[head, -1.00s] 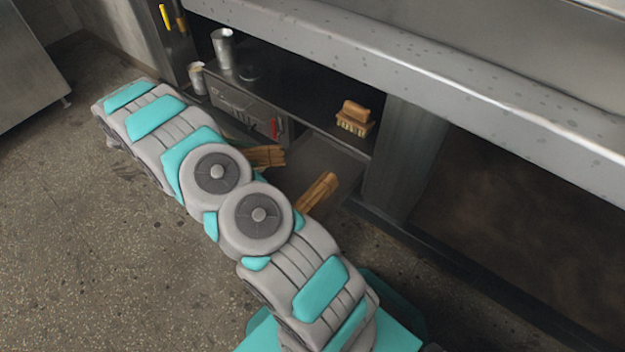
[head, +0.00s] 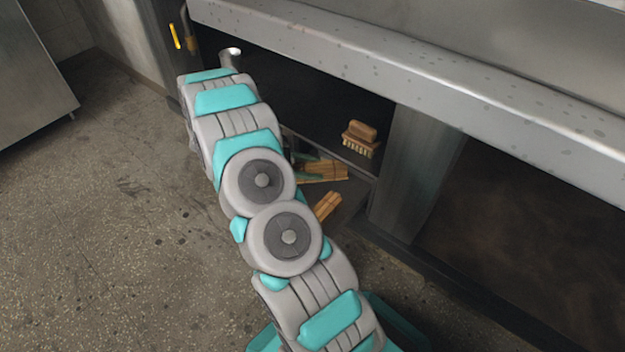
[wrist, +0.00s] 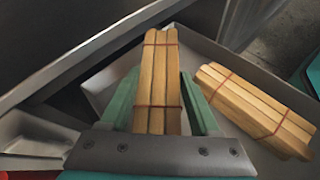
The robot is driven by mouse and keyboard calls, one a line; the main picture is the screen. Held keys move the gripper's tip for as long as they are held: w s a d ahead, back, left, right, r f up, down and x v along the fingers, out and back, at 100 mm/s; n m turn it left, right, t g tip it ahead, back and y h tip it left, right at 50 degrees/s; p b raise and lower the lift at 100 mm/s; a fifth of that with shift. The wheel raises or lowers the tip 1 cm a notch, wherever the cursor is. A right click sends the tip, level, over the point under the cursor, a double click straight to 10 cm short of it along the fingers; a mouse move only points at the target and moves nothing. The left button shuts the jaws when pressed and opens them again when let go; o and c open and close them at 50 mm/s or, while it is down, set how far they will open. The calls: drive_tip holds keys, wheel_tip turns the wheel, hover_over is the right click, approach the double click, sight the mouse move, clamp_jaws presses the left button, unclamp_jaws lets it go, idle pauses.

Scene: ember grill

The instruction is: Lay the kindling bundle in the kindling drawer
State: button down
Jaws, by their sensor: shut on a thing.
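My gripper (wrist: 160,82) is shut on a kindling bundle (wrist: 158,112), pale sticks tied with thin red bands, held lengthwise between its green fingers. The same bundle (head: 325,173) shows beyond my arm in the head view. It is over the open kindling drawer (head: 347,200), a grey metal tray whose floor and walls (wrist: 205,48) also show in the wrist view. I cannot tell whether the held bundle touches the drawer floor. A second tied bundle (wrist: 256,112) lies slanted in the drawer to the right of my gripper; it also shows in the head view (head: 328,206).
A wooden brush (head: 361,138) sits on the dark shelf above the drawer, at its right end. A metal cup (head: 230,58) shows at the shelf's left. The grill's steel ledge (head: 400,85) overhangs the shelf. The floor (head: 120,230) on the left is clear.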

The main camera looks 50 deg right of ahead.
wheel_tip(320, 180, down, 5)
drive_tip(key=shift+f+b, duration=0.1)
drive_tip(key=shift+b, duration=0.2)
drive_tip(key=shift+c, duration=0.5)
unclamp_jaws()
drive_tip(key=p+v, duration=0.1)
drive_tip(key=v, duration=1.1)
